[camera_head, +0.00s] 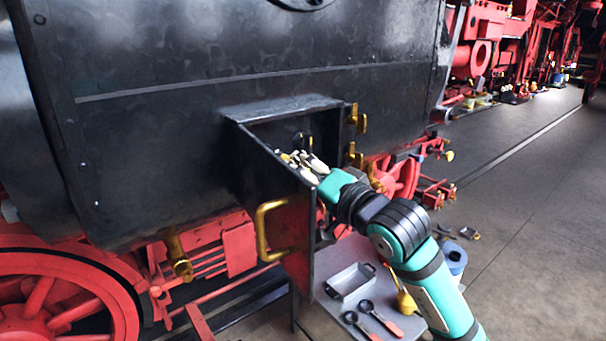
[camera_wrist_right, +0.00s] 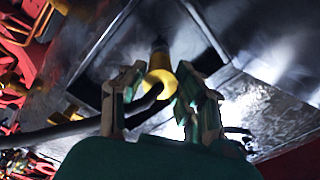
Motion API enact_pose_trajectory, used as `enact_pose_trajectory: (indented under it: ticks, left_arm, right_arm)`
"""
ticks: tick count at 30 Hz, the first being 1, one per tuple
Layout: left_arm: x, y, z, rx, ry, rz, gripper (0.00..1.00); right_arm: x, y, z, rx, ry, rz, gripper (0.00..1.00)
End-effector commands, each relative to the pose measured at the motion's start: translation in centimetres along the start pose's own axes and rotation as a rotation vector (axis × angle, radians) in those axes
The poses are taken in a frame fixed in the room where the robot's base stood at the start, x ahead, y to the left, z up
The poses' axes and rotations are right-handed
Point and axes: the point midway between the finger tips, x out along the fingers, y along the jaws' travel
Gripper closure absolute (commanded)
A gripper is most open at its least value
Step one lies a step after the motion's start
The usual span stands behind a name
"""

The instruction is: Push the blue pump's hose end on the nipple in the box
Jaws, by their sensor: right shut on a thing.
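My right gripper (camera_head: 303,163) reaches into the open box (camera_head: 270,112) in the dark locomotive side. In the right wrist view its two fingers (camera_wrist_right: 158,84) are shut on the yellow hose end (camera_wrist_right: 160,70). A black hose (camera_wrist_right: 80,129) runs from the hose end off to the left. A dark stub, seemingly the nipple (camera_wrist_right: 159,46), shows just beyond the hose end and in line with it. I cannot tell whether they touch or overlap. A round blue thing (camera_head: 455,258), possibly the pump, stands right of my right forearm. My left gripper is not in view.
The box's open door (camera_head: 290,235) with a brass handle (camera_head: 265,230) stands left of my right arm. Below, a grey table (camera_head: 325,264) carries a metal tray (camera_head: 350,282), two dark red-handled tools (camera_head: 368,306) and a yellow oil can (camera_head: 405,302). Floor at right is largely clear.

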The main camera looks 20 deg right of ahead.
Motion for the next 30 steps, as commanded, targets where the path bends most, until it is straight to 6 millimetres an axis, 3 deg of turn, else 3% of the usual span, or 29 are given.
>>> enact_pose_trajectory:
  ticks: [30]
  left_arm:
    - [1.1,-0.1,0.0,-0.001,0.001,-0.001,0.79]
  right_arm:
    - [2.8,-0.1,-0.1,0.000,0.003,-0.003,1.00]
